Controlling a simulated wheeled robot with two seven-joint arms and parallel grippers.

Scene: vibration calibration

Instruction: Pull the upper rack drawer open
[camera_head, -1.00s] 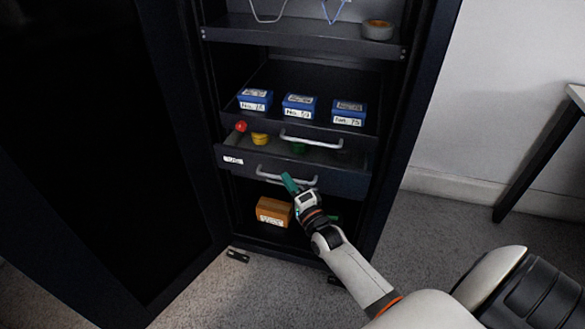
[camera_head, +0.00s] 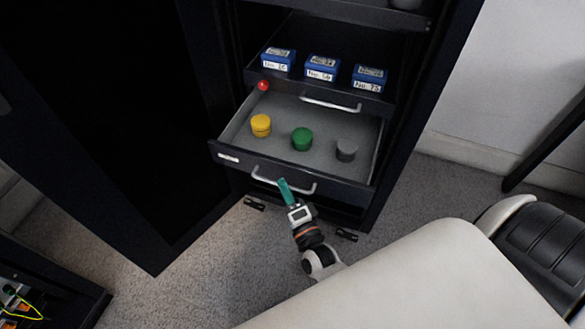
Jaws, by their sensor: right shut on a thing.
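The rack drawer (camera_head: 335,177) stands pulled out of the dark rack, and its grey inside shows. A yellow knob-like piece (camera_head: 261,125), a green one (camera_head: 302,139) and a grey one (camera_head: 346,150) stand in it, with a red ball-like piece (camera_head: 263,86) near its back left. My right gripper (camera_head: 287,191) is shut on the drawer's silver handle (camera_head: 266,180) at the front. Its fingers cover part of the handle. My left gripper is not in view.
Above is another drawer with a silver handle (camera_head: 330,103), holding blue labelled boxes (camera_head: 322,67). The open rack door (camera_head: 110,130) stands at left. A dark case with cables (camera_head: 22,303) is at lower left. A table leg (camera_head: 545,150) stands at right.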

